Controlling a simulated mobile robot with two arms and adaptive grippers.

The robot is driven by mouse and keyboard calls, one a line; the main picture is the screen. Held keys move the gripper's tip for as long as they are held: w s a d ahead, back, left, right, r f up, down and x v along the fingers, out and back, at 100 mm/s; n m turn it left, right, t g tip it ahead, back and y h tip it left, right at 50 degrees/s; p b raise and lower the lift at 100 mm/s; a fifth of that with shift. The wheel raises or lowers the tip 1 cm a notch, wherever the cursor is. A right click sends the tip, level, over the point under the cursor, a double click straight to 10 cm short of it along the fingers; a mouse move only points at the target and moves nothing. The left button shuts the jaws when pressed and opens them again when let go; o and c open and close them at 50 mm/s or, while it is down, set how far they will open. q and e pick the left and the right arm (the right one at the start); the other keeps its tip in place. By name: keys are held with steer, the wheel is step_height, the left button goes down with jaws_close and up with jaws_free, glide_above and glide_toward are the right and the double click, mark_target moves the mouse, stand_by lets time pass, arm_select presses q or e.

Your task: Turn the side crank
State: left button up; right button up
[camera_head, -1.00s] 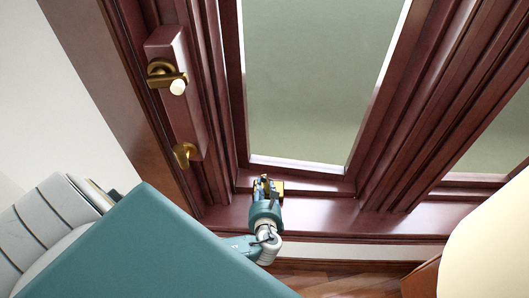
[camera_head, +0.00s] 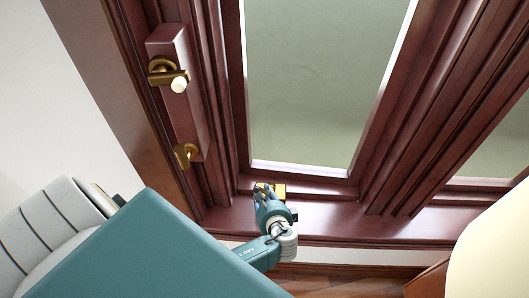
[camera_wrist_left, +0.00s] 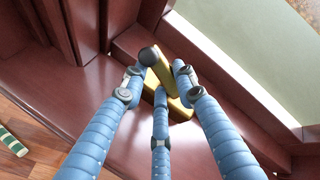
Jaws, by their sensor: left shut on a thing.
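A brass crank (camera_head: 279,189) with a dark knob sits at the foot of the window frame. In the left wrist view the crank (camera_wrist_left: 160,71) stands between my blue fingers. My left gripper (camera_head: 262,191) is shut on it; the fingers (camera_wrist_left: 158,82) surround its knob end, and its gold base lies beyond them. Another brass crank (camera_head: 167,76) with a white knob is on the red-brown side post at upper left, with a brass fitting (camera_head: 186,153) below it. My gripper is well below and right of these. My right gripper is not in view.
The red-brown sill (camera_head: 335,219) runs below the window and is mostly bare. The glass pane (camera_head: 310,80) is framed by thick posts. Wooden floor (camera_head: 340,278) shows below. A green-and-white striped thing (camera_wrist_left: 12,140) lies on the floor in the wrist view.

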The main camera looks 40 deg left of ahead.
arm_select(q)
steer(key=n, duration=0.3)
steer(key=n+g, duration=0.1)
steer(key=shift+w+d+r+n, duration=0.15)
steer(key=shift+w+n, duration=0.1)
steer(key=shift+n, duration=0.15)
steer(key=shift+s+d+f+n+g+h+p, duration=0.15)
steer(key=shift+n+h, duration=0.1)
steer(key=shift+n, duration=0.55)
steer(key=shift+w+a+n+g+h+p, duration=0.1)
steer(key=shift+n+g+h, duration=0.15)
steer(key=shift+n, duration=0.55)
steer(key=shift+s+d+f+n+g+h+p, duration=0.1)
steer(key=shift+n+h, duration=0.2)
steer(key=shift+n, duration=0.5)
steer(key=o, duration=1.1)
steer(key=shift+d+f, duration=0.1)
steer(key=shift+f, duration=0.05)
